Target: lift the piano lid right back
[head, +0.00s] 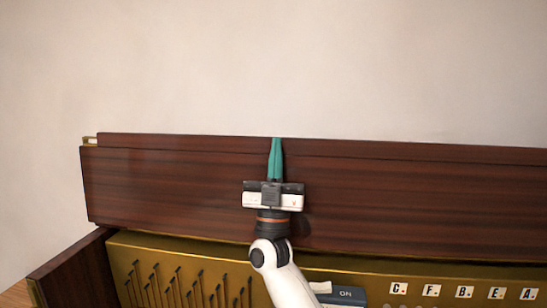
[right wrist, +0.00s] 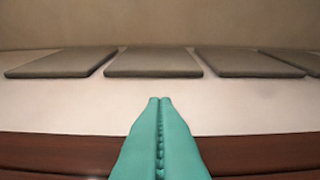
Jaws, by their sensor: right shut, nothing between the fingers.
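The piano lid (head: 180,185) is a long, dark reddish-brown wooden panel, raised and standing up at the back of the piano in the head view. Its top edge runs across the picture in front of the pale wall. My right gripper (head: 276,142) has teal fingers, shut and empty, pointing up in front of the lid, with the tips near its top edge. I cannot tell whether the fingers touch the wood. In the right wrist view the shut fingers (right wrist: 160,100) reach past the brown lid edge (right wrist: 60,152). My left gripper is not in view.
Below the lid is the gold-coloured piano interior (head: 150,255) with rows of dark pins. A blue-grey "ON" switch (head: 347,295) and several white letter tiles (head: 465,291) sit at the lower right. A pale wall (head: 270,60) stands behind. Several dark flat panels (right wrist: 152,62) show in the wrist view.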

